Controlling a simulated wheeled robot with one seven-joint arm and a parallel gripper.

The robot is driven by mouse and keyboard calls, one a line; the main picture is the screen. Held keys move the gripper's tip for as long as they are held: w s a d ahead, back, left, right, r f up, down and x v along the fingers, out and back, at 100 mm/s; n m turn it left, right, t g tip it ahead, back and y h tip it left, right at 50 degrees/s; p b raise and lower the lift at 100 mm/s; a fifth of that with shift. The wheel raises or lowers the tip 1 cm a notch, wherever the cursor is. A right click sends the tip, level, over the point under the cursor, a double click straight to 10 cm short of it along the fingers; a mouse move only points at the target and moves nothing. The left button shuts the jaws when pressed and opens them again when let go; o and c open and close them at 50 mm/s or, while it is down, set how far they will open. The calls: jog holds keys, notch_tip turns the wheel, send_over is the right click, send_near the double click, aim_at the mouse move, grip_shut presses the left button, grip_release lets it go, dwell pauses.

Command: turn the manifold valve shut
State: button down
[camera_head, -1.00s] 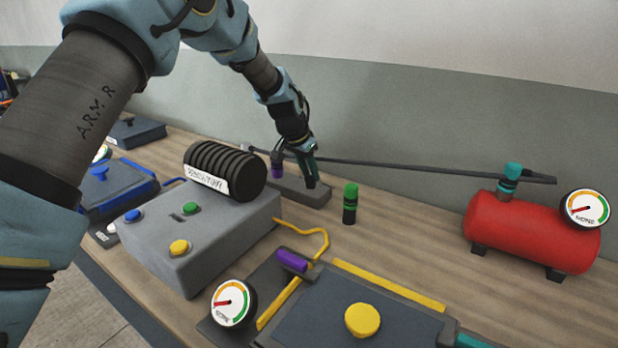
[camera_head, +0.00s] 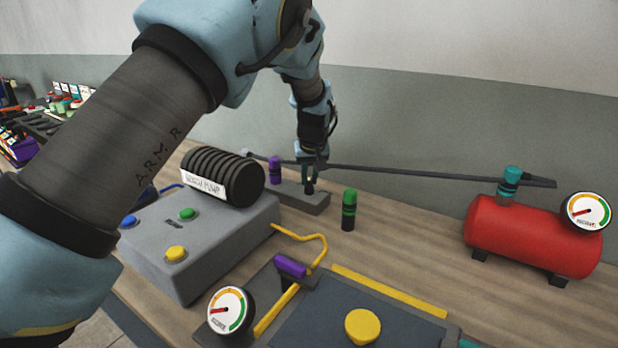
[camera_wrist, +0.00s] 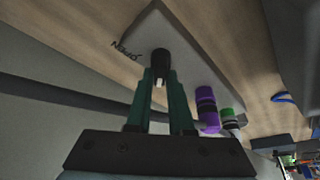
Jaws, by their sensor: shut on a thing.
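The manifold is a long low grey block (camera_head: 318,203) on the bench, behind the grey box. My gripper (camera_head: 309,184) points down at the block's right part. Its two green fingers are shut on a small black upright valve knob (camera_wrist: 161,60), one finger on each side. The knob is mostly hidden by the fingers in the head view. A purple-topped fitting (camera_head: 275,169) stands at the block's left end and also shows in the wrist view (camera_wrist: 207,108).
A green-and-black fitting (camera_head: 349,209) stands on the bench close right of the block. A dark bar (camera_head: 420,172) runs behind my gripper to a red tank (camera_head: 530,235). A grey box (camera_head: 200,240) with a black ribbed cylinder (camera_head: 222,177) stands front left.

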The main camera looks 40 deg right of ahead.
jog(key=shift+f+n, duration=0.2)
jog(key=shift+n, duration=0.4)
jog(key=c, duration=0.8)
grip_release()
jog(key=shift+r, duration=0.1)
jog(key=shift+s+r, duration=0.1)
jog(key=shift+r, duration=0.1)
jog(key=b+v, duration=0.3)
jog(key=v, duration=0.7)
jog(key=shift+s+d+r, duration=0.1)
jog(key=shift+r, duration=0.05)
